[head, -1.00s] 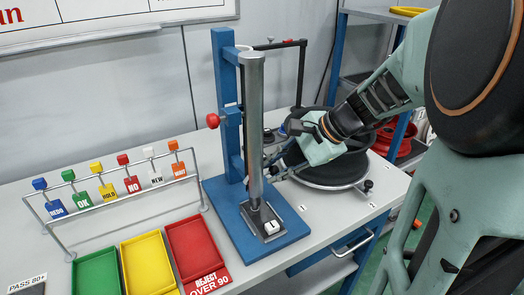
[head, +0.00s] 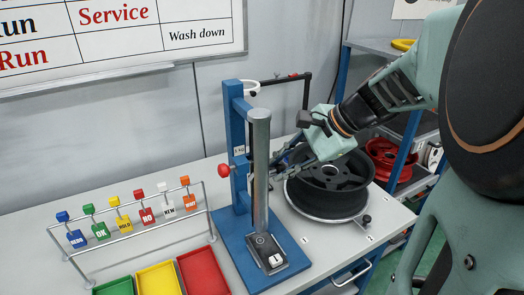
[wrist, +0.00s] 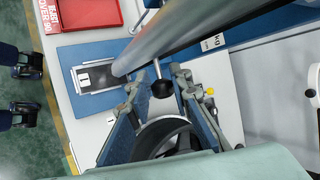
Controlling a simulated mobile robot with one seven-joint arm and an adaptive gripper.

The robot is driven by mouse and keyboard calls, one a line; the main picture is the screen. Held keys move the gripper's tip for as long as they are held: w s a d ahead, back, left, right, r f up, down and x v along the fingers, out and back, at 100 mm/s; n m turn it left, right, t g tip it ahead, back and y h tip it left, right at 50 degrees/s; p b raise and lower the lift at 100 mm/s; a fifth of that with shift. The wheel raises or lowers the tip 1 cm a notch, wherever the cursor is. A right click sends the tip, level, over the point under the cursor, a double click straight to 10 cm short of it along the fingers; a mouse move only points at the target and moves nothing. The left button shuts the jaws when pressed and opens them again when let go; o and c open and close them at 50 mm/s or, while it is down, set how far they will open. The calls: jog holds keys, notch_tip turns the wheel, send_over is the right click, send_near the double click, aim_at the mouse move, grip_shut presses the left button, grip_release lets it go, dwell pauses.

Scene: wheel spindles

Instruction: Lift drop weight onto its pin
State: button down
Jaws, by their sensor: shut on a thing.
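The drop tester has a blue column (head: 236,135) on a blue base plate, with an upright silver tube (head: 260,190) in front. A red knob (head: 224,171) sticks out at the column's left side. My gripper (head: 277,174) is beside the tube's right side, about halfway up it. In the wrist view my gripper's fingers (wrist: 157,80) stand on either side of a short rod with a black ball knob (wrist: 162,89), at the tube; I take this as the drop weight's handle. The gripper is shut on it. The weight's body and the pin cannot be made out clearly.
A black wheel (head: 325,185) lies on a turntable close behind my gripper. A rack of coloured tags (head: 130,225) and green, yellow and red trays (head: 203,272) are at the left. A dark plate with a white block (head: 276,260) is at the tube's foot.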

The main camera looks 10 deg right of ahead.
notch_tip(320, 180, up, 8)
jog(key=p, duration=0.4)
jog(key=shift+w, duration=0.1)
jog(key=c, duration=1.7)
grip_release()
jog(key=shift+c, duration=0.2)
jog(key=v, duration=1.2)
